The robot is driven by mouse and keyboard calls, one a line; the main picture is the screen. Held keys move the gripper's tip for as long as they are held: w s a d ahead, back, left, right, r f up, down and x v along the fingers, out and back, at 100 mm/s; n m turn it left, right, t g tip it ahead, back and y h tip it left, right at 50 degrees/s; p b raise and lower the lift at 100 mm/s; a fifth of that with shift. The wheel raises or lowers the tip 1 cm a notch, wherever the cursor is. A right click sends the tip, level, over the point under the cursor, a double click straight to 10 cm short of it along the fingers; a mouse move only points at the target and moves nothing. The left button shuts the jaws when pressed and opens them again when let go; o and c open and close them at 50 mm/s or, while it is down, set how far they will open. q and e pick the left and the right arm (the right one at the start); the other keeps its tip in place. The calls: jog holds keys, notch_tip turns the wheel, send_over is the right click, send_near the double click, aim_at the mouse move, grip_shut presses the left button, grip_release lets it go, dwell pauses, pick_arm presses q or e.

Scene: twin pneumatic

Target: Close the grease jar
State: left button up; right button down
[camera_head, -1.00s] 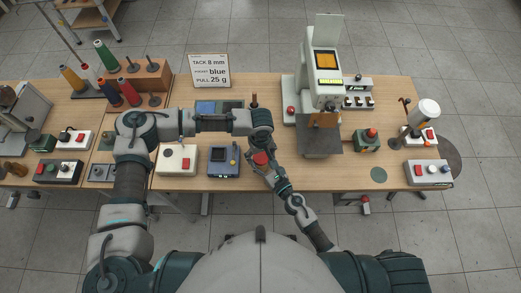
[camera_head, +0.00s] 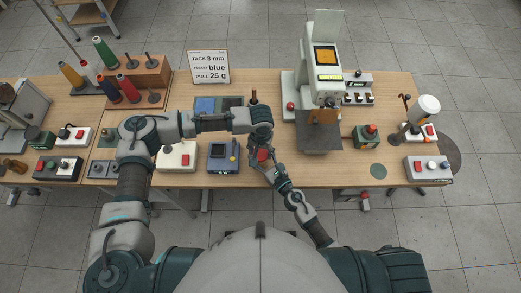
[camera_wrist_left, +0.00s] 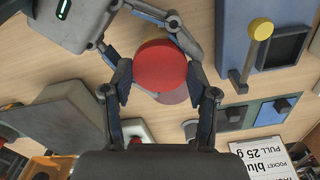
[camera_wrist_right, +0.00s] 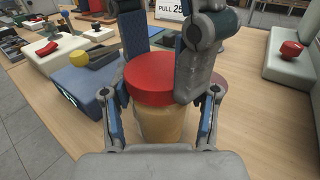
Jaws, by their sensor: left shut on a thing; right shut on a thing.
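The grease jar is a tan, see-through body (camera_wrist_right: 155,125) with a red lid (camera_wrist_right: 150,78) at its top. My right gripper (camera_wrist_right: 157,128) is shut around the jar body. My left gripper (camera_wrist_left: 163,92) comes from above and is shut on the red lid, which also shows in the left wrist view (camera_wrist_left: 160,66). In the head view the lid (camera_head: 264,154) shows between the two grippers, near the front edge of the bench. The lid sits over the mouth, touching or nearly touching the body. I cannot tell whether it is screwed down.
A blue device with a yellow knob (camera_head: 223,157) and a white box with a red button (camera_head: 177,156) stand left of the jar. A press machine (camera_head: 325,70) stands behind to the right. A sign (camera_head: 209,67) stands at the back.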

pick_arm(q)
jog(key=m, duration=0.5)
jog(key=shift+a+f, duration=0.1)
jog(key=shift+f, duration=0.05)
jog(key=m, duration=0.6)
jog(key=shift+m, duration=0.4)
jog(key=o, duration=1.3)
